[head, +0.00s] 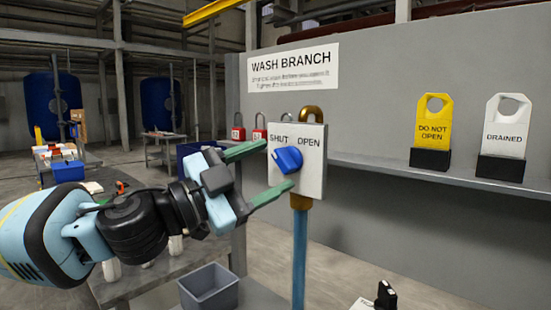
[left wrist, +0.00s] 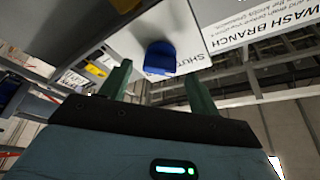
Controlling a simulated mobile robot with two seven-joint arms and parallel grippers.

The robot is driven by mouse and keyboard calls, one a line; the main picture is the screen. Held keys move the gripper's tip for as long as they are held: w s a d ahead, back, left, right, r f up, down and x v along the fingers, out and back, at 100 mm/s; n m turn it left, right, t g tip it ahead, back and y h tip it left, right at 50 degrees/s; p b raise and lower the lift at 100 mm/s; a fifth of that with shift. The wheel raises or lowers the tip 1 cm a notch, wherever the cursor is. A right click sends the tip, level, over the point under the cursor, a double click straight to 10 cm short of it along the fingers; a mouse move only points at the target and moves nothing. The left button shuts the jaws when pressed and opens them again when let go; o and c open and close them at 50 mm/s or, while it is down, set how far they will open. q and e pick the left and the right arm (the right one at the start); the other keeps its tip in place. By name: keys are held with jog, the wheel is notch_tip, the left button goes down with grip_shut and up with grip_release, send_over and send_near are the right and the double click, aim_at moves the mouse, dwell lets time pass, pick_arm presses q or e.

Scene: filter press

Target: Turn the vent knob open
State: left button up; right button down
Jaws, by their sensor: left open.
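The vent knob (head: 288,159) is blue and sits on a white plate (head: 313,165) marked SHUT at left and OPEN at right. Its raised grip looks tilted toward the SHUT side. My left gripper (head: 270,170) is open in front of the plate, one green finger above the knob and one below it in the head view. In the left wrist view the knob (left wrist: 160,58) lies beyond and between the two finger tips (left wrist: 160,82). I see a gap there and no clear contact. My right gripper is not in view.
A blue pipe (head: 299,255) runs down below the plate. A yellow DO NOT OPEN tag (head: 433,125) and a white DRAINED tag (head: 505,130) stand on the grey shelf at right. Red padlocks (head: 259,134) sit left of the plate. A grey bin (head: 208,290) stands below my left arm.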

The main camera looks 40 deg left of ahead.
aim_at(286, 160)
pick_arm(q)
jog(key=shift+w+a+b, duration=0.15)
jog(key=shift+w+b, duration=0.35)
jog(key=shift+w, duration=0.1)
jog(key=shift+w+d+r+b, duration=0.35)
jog(key=shift+w+d+b, duration=0.05)
jog(key=shift+w+d, duration=0.2)
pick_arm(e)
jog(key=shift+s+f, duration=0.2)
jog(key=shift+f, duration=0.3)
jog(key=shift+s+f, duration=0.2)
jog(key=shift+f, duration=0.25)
pick_arm(q)
jog(key=c, duration=1)
